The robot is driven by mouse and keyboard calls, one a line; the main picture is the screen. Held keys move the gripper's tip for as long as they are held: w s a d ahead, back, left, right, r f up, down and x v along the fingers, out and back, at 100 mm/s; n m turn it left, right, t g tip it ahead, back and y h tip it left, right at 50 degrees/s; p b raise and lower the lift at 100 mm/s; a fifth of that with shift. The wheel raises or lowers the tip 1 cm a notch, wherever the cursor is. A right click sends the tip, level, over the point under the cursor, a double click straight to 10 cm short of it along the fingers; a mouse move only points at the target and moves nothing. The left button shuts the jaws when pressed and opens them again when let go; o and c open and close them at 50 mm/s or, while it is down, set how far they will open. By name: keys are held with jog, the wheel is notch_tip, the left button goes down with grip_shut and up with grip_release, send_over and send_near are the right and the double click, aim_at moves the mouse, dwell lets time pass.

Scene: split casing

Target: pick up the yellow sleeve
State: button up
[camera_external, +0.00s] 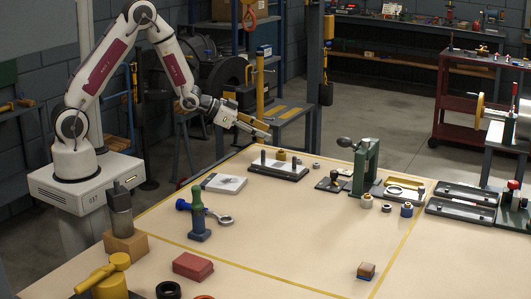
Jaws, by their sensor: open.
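A small yellow-brown cylinder (281,155), which looks like the yellow sleeve, stands at the back of the table by the far edge of a dark tray. Its lower part is hard to make out at this size. A second small tan ring-like part (367,201) with a pale top stands farther right, so I cannot be fully sure which one is the sleeve. My gripper (262,132) is open and empty. It is held in the air above the back edge of the table, to the upper left of the yellow-brown cylinder and apart from it.
The dark tray (278,173) carries upright dark pegs. A green press (366,165) stands right of it. The table's middle is clear.

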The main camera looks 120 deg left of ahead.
jog(key=n, duration=0.1)
send_near(277, 152)
jog(key=shift+w+a+r+t+y, duration=0.3)
jog(key=shift+w+a+r+t, duration=0.1)
jog(key=shift+w, duration=0.2)
jog(key=shift+f, duration=0.75)
jog(key=shift+w+f, duration=0.1)
jog(key=shift+x, duration=1.2)
jog(key=shift+w, duration=0.1)
jog(key=shift+x, duration=2.5)
grip_shut()
